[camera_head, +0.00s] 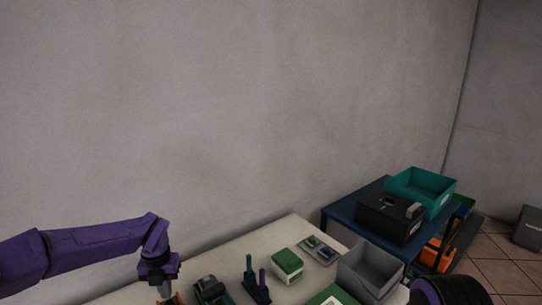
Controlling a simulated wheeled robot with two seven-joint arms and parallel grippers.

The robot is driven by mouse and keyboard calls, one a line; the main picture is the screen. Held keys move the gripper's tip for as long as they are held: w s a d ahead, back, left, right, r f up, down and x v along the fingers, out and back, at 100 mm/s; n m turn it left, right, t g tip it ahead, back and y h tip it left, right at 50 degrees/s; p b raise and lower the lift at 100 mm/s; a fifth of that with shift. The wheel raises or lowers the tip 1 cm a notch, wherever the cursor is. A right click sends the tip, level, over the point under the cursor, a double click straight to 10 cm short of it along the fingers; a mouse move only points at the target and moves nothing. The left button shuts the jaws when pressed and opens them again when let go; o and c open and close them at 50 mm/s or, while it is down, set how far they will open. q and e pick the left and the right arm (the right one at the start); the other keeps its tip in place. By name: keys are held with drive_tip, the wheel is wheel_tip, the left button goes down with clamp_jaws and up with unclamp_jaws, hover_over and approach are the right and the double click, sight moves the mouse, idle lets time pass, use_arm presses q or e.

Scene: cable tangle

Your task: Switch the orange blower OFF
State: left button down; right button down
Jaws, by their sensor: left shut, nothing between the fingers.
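My left gripper (168,291) hangs down at the lower left of the head view, over the near-left part of the pale table. Its fingers are shut with nothing between them. A small orange patch (177,298) shows right at its fingertips, cut off by the bottom edge; I cannot tell whether it is the orange blower or whether the gripper touches it. Another orange object (433,254) sits under the blue table at the right, partly hidden. No switch can be made out. My right gripper is not in view.
The pale table (291,226) holds a dark device (211,289), a dark holder with upright pieces (256,285), a green-and-white box (287,265), a small tray (319,250) and a grey bin (370,272). The blue table (341,212) carries a black box (388,219) and a teal bin (421,190).

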use_arm(q)
drive_tip(key=shift+s+f+b, duration=0.15)
drive_tip(key=shift+f+b, duration=0.6)
drive_tip(key=shift+f, duration=0.25)
idle(0.4)
drive_tip(key=shift+r, duration=0.1)
drive_tip(key=shift+r+p, duration=0.5)
drive_tip(key=shift+p, duration=0.05)
drive_tip(key=shift+r+p, duration=1.95)
drive_tip(key=shift+r, duration=1)
drive_tip(key=shift+r, duration=0.1)
